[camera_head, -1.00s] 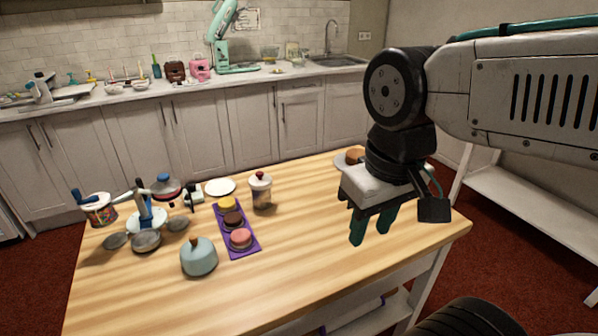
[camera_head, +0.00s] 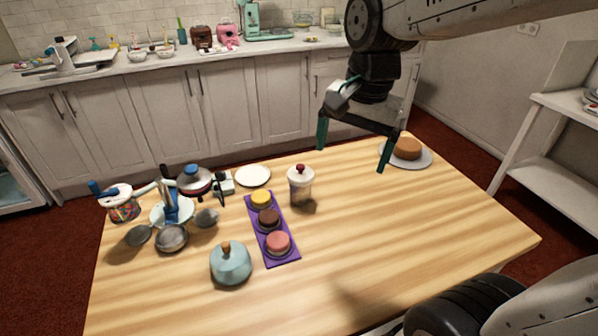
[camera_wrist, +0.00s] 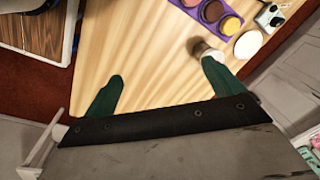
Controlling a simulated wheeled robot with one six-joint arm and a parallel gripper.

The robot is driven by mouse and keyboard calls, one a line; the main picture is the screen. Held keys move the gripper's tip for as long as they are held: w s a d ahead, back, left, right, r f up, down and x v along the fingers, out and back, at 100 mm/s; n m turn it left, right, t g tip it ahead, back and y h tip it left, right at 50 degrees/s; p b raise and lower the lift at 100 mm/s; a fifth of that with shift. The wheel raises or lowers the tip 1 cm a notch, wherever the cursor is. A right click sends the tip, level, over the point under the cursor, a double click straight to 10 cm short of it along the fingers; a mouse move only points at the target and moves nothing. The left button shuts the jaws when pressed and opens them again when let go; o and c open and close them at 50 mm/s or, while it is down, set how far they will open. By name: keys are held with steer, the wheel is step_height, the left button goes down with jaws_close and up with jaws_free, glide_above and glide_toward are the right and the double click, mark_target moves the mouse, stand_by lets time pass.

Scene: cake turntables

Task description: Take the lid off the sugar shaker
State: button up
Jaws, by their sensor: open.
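The sugar shaker (camera_head: 301,190) stands upright on the wooden table, right of the purple tray. Its pale lid (camera_head: 300,173) with a red knob is on top. In the wrist view the shaker (camera_wrist: 205,52) shows at upper right, partly behind one green finger. My gripper (camera_head: 351,152) is open and empty, its two green fingers spread wide. It hangs above the table's back edge, to the right of the shaker and higher than it. In the wrist view my gripper (camera_wrist: 160,78) has bare table between its fingers.
The purple tray (camera_head: 285,257) holds three small round cakes. A white plate (camera_head: 253,176) lies behind the tray. Pans and tubs crowd the left. A cake on a plate (camera_head: 427,160) sits at right. The front right tabletop is clear.

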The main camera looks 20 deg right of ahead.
steer(key=w+f+m, duration=0.4)
steer(key=w+m, duration=0.4)
steer(key=w, duration=0.3)
steer(key=m, duration=0.6)
glide_above(302, 166)
steer(key=shift+y, duration=0.3)
steer(key=f, duration=0.6)
steer(key=shift+s+d, duration=0.2)
steer(key=shift+m, duration=0.6)
steer(key=f, duration=0.8)
steer(key=shift+w+a+f, duration=0.25)
steer(key=shift+a, duration=0.05)
steer(key=shift+c, duration=0.3)
steer(key=c, duration=1)
